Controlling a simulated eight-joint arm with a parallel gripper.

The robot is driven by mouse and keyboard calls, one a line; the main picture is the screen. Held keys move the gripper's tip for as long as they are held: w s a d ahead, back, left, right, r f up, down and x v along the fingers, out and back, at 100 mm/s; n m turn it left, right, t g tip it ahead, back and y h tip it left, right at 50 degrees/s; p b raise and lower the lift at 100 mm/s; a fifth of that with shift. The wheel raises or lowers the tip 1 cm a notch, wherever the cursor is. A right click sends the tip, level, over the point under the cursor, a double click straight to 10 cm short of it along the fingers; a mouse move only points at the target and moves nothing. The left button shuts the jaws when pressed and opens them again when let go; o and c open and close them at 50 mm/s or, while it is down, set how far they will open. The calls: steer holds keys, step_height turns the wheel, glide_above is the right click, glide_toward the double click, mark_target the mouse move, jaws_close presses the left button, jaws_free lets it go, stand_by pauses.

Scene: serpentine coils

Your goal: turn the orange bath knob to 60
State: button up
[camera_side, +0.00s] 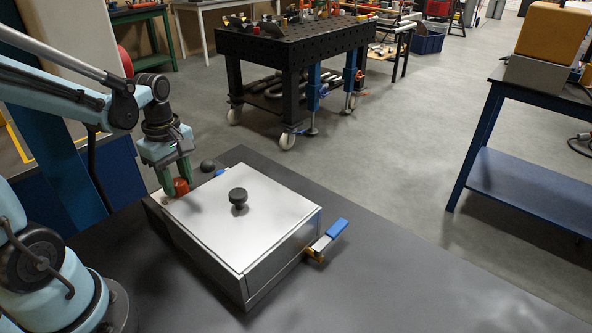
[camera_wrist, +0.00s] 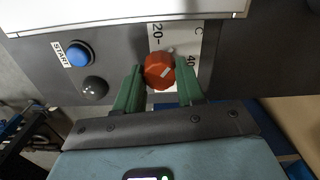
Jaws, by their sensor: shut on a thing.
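The orange bath knob (camera_wrist: 158,68) sits on the dark panel of the bath, between my gripper's two green fingers in the wrist view. My gripper (camera_wrist: 159,78) is shut on it, one finger on each side. A small pale mark shows on the knob's face. A white scale strip (camera_wrist: 187,45) behind it shows "20", "40" and "C"; the 60 mark is not visible. In the side view my gripper (camera_side: 171,180) reaches down to the orange knob (camera_side: 181,186) at the box's left edge, and a finger partly hides the knob.
The metal bath (camera_side: 225,235) has a closed lid with a black knob (camera_side: 238,196). A blue-handled lever (camera_side: 328,236) sticks out at its right. A blue START button (camera_wrist: 80,54) and a dark round knob (camera_wrist: 94,88) are beside my gripper. The dark bench (camera_side: 410,285) is clear at right.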

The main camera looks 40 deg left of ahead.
steer(key=m, duration=0.4)
steer(key=shift+m, duration=0.3)
steer(key=m, duration=0.3)
steer(key=shift+m, duration=0.4)
steer(key=m, duration=1.9)
steer(key=shift+m, duration=0.4)
steer(key=o, duration=1)
steer(key=shift+o, duration=0.2)
